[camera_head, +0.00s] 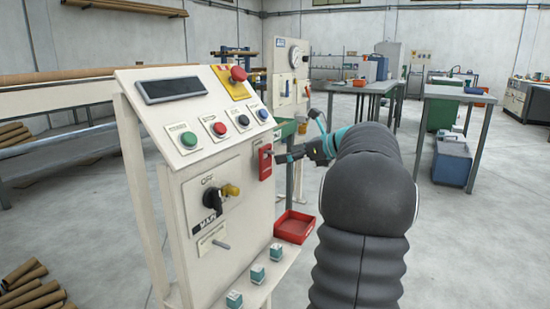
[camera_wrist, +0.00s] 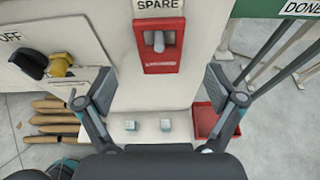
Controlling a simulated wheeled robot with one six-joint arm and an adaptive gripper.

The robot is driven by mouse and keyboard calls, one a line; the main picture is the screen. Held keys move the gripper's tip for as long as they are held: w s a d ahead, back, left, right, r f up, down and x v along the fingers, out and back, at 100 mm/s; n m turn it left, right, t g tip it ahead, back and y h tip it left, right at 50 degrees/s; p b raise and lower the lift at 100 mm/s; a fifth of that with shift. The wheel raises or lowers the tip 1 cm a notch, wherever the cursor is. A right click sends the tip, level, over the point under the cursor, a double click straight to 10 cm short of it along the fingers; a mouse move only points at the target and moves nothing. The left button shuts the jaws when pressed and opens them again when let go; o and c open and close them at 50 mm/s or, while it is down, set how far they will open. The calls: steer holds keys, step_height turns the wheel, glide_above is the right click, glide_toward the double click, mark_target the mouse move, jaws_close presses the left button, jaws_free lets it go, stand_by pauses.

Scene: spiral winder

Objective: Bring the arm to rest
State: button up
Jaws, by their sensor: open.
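My gripper (camera_wrist: 160,88) is open, with its two fingers spread wide and nothing between them. In the head view my gripper (camera_head: 284,158) is at the right side of the control panel, close to a red holder (camera_head: 265,162). In the wrist view the red holder (camera_wrist: 163,66) lies ahead between the fingers, under a "SPARE" label, with a grey peg in it. I cannot tell whether a fingertip touches the panel. My dark arm reaches forward from the lower right of the head view and hides part of the floor.
The control panel (camera_head: 150,115) carries buttons, a red emergency stop (camera_head: 238,74) and a black rotary switch with a yellow padlock (camera_head: 230,190). Small teal-and-white blocks sit on its lower ledge. A red tray (camera_head: 294,227) is below. Open floor lies to the right.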

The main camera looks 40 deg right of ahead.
steer(key=shift+v, duration=2.75)
